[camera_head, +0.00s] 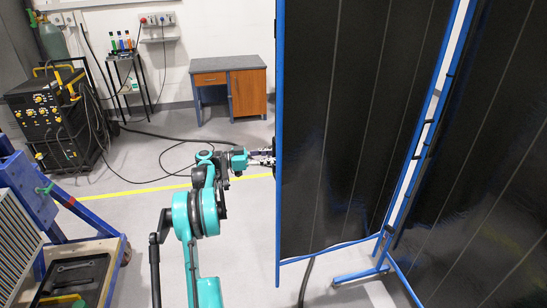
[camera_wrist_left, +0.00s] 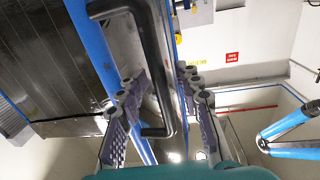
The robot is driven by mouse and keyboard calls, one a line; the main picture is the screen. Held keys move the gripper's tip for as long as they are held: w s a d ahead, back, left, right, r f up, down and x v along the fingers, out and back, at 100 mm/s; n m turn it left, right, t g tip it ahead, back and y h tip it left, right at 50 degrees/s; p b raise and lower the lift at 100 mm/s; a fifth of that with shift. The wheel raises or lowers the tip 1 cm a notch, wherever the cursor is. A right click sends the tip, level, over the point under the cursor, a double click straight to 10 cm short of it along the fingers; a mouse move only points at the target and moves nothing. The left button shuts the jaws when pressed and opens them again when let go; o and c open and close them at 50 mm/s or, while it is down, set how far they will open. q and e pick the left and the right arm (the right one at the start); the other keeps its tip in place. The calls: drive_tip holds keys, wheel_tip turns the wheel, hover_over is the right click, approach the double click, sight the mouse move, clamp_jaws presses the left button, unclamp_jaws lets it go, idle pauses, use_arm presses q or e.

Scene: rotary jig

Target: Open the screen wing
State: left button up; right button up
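The screen wing (camera_head: 335,130) is a dark, striped panel with a blue frame, upright in the right half of the head view. My left gripper (camera_head: 265,157) reaches its left frame edge, and its fingertips are partly hidden there. In the left wrist view the black bar handle (camera_wrist_left: 153,60) on the blue frame (camera_wrist_left: 95,50) runs between the two fingers of my left gripper (camera_wrist_left: 160,105). The fingers stand apart, with visible gaps beside the bar. Whether either finger touches it cannot be told. My right gripper is not in view.
Another dark screen panel (camera_head: 480,170) stands at the right, joined near a blue post with feet (camera_head: 360,274). A welding machine (camera_head: 50,120), a desk (camera_head: 228,85) and a blue-framed bench (camera_head: 75,245) stand left and behind. Cables cross the open floor.

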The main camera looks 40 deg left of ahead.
use_arm(q)
drive_tip(key=v, duration=1.2)
